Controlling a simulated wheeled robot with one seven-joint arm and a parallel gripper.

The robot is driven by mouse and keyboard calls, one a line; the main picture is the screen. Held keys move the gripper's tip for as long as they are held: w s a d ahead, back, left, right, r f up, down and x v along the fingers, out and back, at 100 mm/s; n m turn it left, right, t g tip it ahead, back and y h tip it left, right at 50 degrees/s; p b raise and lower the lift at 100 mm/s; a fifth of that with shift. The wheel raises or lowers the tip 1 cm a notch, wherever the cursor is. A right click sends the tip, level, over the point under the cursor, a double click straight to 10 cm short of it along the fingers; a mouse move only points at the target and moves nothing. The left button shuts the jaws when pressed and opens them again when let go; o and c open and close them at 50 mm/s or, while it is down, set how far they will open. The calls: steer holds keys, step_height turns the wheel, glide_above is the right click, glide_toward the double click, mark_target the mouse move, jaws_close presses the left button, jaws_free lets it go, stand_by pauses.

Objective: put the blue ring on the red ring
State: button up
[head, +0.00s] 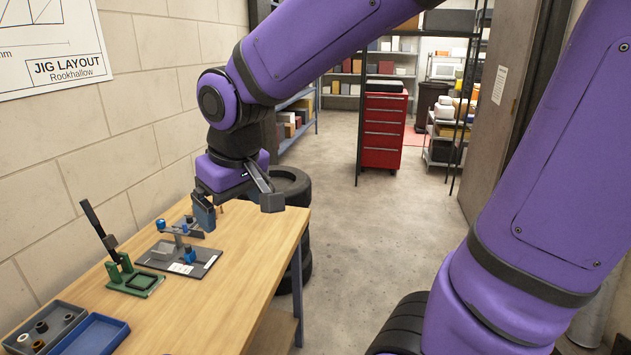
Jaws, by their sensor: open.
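My gripper (237,208) hangs over the far part of the wooden table, fingers spread apart and nothing seen between them. I cannot make out a clear blue ring or red ring. Small blue parts show on the grey metal fixture (208,262): a round blue piece (161,225) on its left and another blue piece (189,257) on its front plate. A small orange-brown thing (221,208) shows beside my left finger, too small to identify. My gripper and its fingers hide part of the table behind them.
A green toggle clamp (137,283) with a raised black handle stands left of the fixture. A grey tray (62,312) with several small rings and a blue tray (92,337) are nearer. The table's (235,298) front right is clear. Black tyres (292,185) stand beyond its edge.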

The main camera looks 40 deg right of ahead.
steer(key=s+d+r+m+t, duration=0.1)
steer(key=s+d+r, duration=0.1)
steer(key=s, duration=0.4)
steer(key=s+d+r+m+t, duration=0.1)
steer(key=s+d+r, duration=0.2)
steer(key=s+d, duration=0.2)
steer(key=shift+s+r, duration=0.25)
steer(key=shift+s, duration=0.15)
